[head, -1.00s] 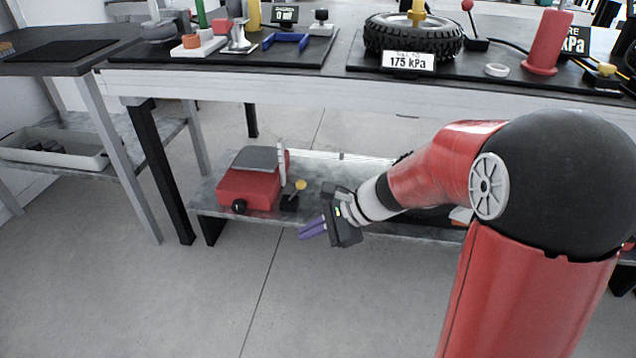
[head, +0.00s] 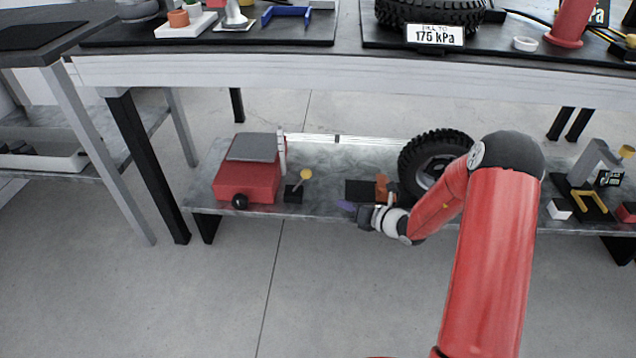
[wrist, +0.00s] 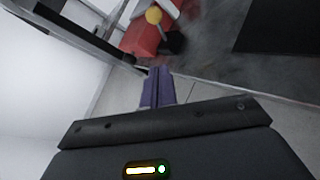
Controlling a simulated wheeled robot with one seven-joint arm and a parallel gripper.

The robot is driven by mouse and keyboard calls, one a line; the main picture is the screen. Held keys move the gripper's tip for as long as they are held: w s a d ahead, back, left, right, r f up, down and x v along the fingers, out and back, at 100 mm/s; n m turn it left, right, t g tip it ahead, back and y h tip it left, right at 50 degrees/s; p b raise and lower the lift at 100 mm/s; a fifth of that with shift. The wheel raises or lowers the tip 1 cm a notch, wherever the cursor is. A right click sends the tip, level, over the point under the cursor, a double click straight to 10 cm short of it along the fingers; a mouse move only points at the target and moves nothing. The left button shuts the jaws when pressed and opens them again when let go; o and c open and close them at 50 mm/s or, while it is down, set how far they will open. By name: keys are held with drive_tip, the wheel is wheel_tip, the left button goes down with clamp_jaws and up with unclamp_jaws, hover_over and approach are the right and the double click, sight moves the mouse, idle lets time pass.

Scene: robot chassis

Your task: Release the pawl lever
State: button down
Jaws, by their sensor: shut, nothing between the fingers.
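A small lever with a yellow round knob (head: 306,174) stands on a black block on the lower shelf, beside a red box with a grey top (head: 247,183). I cannot tell for sure whether it is the pawl lever. The knob also shows at the top of the wrist view (wrist: 153,15), with the red box (wrist: 143,40) next to it. My gripper (head: 345,206) is at the shelf's front edge, right of this lever and apart from it. Its purple fingers (wrist: 157,88) are together and empty. An orange upright piece (head: 381,187) stands behind my gripper, partly hidden.
The lower shelf (head: 325,160) lies under a workbench (head: 300,70) whose front edge overhangs it. A black tyre (head: 428,160) stands on the shelf, partly behind my arm. The floor in front is clear.

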drive_tip(key=shift+a, duration=0.1)
approach(302, 179)
drive_tip(key=f, duration=0.1)
drive_tip(key=a+f, duration=0.1)
drive_tip(key=shift+s+a+f+b, duration=0.35)
drive_tip(key=shift+b, duration=0.05)
drive_tip(key=shift+w+a+r, duration=0.2)
drive_tip(key=shift+w+r, duration=0.1)
drive_tip(key=shift+w, duration=0.25)
drive_tip(key=shift+w+a+r, duration=0.25)
drive_tip(key=shift+w, duration=0.25)
drive_tip(key=shift+w+a+r, duration=0.2)
drive_tip(key=shift+w+r, duration=0.1)
drive_tip(key=shift+w, duration=0.25)
